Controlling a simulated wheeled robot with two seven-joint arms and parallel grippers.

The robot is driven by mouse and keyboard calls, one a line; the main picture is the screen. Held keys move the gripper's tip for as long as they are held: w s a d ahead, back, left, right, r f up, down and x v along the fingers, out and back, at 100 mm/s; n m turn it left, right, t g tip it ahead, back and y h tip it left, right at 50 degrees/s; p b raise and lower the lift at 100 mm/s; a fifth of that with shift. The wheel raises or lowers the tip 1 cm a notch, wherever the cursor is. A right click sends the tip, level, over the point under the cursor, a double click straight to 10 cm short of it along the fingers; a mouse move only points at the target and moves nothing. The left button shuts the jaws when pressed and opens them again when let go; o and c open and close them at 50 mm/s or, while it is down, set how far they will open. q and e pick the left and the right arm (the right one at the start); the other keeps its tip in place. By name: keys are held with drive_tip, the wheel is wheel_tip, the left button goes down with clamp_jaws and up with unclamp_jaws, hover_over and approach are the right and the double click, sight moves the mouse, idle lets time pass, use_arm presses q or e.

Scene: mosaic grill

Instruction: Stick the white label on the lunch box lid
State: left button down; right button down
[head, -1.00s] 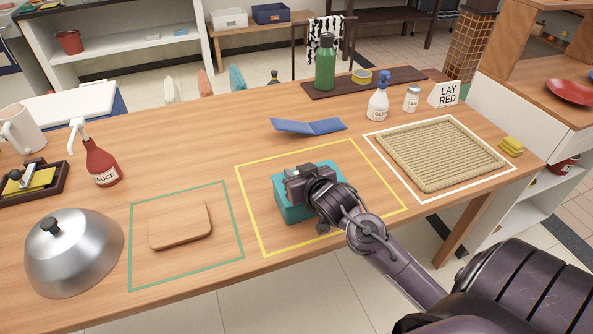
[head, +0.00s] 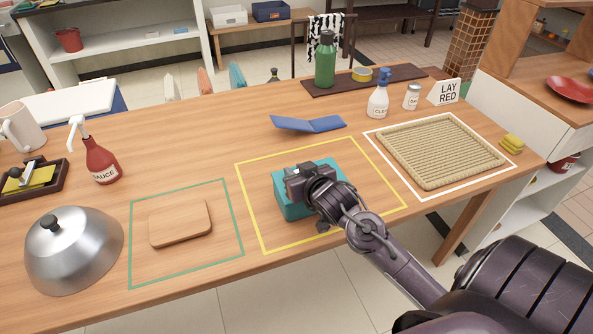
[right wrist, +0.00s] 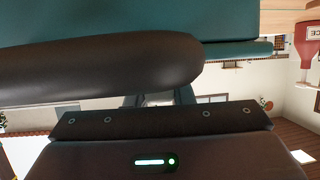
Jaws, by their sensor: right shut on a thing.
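The teal lunch box (head: 290,208) sits inside the yellow outlined square on the table, partly covered by my right gripper (head: 300,180). The gripper lies low over its lid, with the arm coming from the lower right. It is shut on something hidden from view. In the right wrist view, a dark finger (right wrist: 110,70) is in front of a teal surface (right wrist: 120,25), which looks like the lunch box. I cannot make out the white label in either view. My left gripper is out of view.
Left of the box, a wooden board (head: 180,223) lies in a green outline, with a metal dome (head: 75,255) beyond. A woven mat (head: 440,152) lies at right in a white outline. An open blue folded piece (head: 308,125), spray bottle (head: 378,102) and green bottle (head: 325,65) stand behind.

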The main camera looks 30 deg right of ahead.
drive_tip(key=shift+f, duration=0.15)
drive_tip(key=c, duration=0.6)
unclamp_jaws()
wheel_tip(320, 180, up, 8)
drive_tip(key=p, duration=0.9)
idle(0.7)
